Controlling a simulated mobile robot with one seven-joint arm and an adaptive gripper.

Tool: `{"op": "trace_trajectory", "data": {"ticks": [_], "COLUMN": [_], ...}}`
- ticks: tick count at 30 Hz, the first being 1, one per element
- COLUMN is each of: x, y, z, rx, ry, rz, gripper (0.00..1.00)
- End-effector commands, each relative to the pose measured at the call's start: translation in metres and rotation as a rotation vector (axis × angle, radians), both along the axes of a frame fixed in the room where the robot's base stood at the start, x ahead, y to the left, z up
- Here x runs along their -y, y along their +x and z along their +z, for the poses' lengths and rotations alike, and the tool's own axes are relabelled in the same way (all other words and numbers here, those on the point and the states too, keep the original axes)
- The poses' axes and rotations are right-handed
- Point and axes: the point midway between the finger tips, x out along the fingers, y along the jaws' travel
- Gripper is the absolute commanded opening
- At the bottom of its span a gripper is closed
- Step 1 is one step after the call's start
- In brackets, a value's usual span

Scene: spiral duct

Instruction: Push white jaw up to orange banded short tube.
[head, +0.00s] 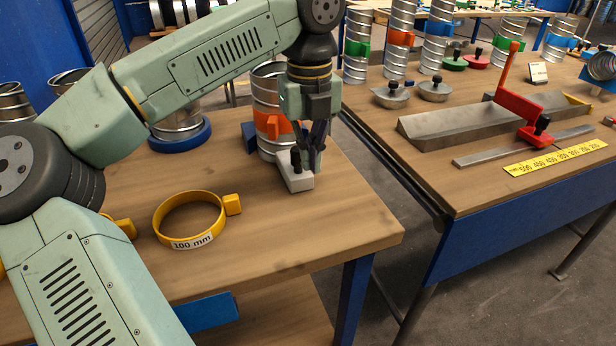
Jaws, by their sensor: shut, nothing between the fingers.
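The orange banded short tube (267,92) is a spiral metal duct piece standing upright on the near wooden table, with an orange band around its lower part. The white jaw (297,182) is a light block with a black knob, lying in front of the tube's base on the right. Whether it touches the tube cannot be told. My gripper (314,168) points down at the white jaw, with its dark fingers shut and empty beside the black knob. My fingers hide part of the jaw, and my wrist partly covers the tube.
A blue block (249,136) sits left of the tube's base. A yellow ring (161,221) marked 100 mm lies at the front left of the table. A wide tube in a blue base (181,137) stands behind. The table's front right is clear. A second table stands to the right.

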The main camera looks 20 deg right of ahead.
Motion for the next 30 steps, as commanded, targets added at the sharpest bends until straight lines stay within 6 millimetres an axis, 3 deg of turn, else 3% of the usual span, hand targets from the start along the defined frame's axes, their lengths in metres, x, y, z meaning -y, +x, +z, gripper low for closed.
{"op": "trace_trajectory", "data": {"ticks": [3,15,30], "x": [0.000,0.000,0.000], "y": [0.000,0.000,0.000], "z": [0.017,0.053,0.052], "rx": [0.001,0.001,0.000], "ry": [0.000,0.001,0.000], "rz": [0.001,0.001,0.000], "gripper": [0.00,0.00,0.00]}}
